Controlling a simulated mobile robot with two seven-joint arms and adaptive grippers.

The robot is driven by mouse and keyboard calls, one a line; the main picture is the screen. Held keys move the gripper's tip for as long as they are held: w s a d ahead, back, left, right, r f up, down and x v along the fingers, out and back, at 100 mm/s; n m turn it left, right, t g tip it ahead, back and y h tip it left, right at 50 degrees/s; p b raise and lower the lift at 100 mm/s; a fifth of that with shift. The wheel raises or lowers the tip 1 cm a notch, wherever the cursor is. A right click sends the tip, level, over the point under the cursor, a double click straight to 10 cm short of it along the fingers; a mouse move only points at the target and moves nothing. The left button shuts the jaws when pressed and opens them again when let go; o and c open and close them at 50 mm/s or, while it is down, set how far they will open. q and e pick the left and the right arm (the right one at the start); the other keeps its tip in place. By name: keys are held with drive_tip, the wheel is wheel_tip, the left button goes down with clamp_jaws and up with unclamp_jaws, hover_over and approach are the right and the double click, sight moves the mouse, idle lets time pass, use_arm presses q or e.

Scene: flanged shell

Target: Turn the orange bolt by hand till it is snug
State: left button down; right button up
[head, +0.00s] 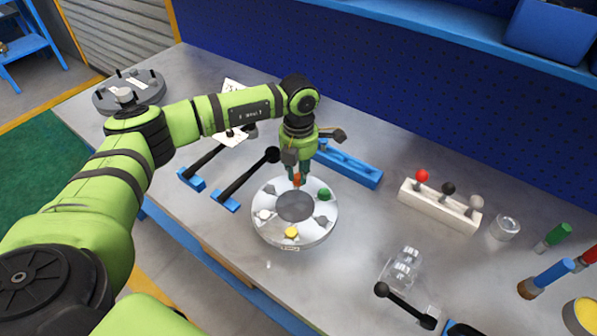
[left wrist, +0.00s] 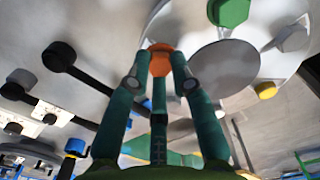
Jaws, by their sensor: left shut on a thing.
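The orange bolt (head: 297,179) stands at the back rim of the round metal flanged shell (head: 272,236). It also shows in the left wrist view (left wrist: 160,62). My left gripper (head: 298,176) points down over it, with its green fingers (left wrist: 159,75) shut around the bolt head. The bolt's shank and its seat are hidden, so I cannot tell how deep it sits. A green bolt (head: 323,194), a yellow bolt (head: 291,232) and a white bolt (head: 264,214) sit around the same flange, with grey ones between them. My right gripper is not in view.
Black-handled tools with blue ends (head: 247,180) lie left of the shell. A blue bar (head: 350,167) lies behind it. A white rack with coloured knobs (head: 440,206) and clear parts (head: 403,265) are on the right. Bare bench lies just right of the shell.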

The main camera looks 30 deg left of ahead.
use_arm(q)
drive_tip(key=m+b, duration=0.3)
drive_tip(key=shift+f, duration=0.2)
drive_tip(key=m+b, duration=0.3)
drive_tip(key=m, duration=0.1)
drive_tip(key=shift+w+m, duration=0.1)
drive_tip(key=shift+m, duration=0.2)
drive_tip(key=m+b, duration=0.2)
drive_tip(key=m, duration=0.1)
drive_tip(key=shift+r+m+b, duration=0.15)
drive_tip(key=shift+m+b, duration=0.15)
drive_tip(key=shift+b, duration=0.05)
drive_tip(key=m+b, duration=0.1)
drive_tip(key=m, duration=0.1)
drive_tip(key=shift+r+m, duration=0.1)
drive_tip(key=shift+m, duration=0.2)
drive_tip(key=shift+w+r+m+b, duration=0.1)
drive_tip(key=shift+m+b, duration=0.25)
drive_tip(key=shift+m, duration=0.15)
drive_tip(key=shift+r, duration=0.1)
drive_tip(key=c, duration=1.1)
unclamp_jaws()
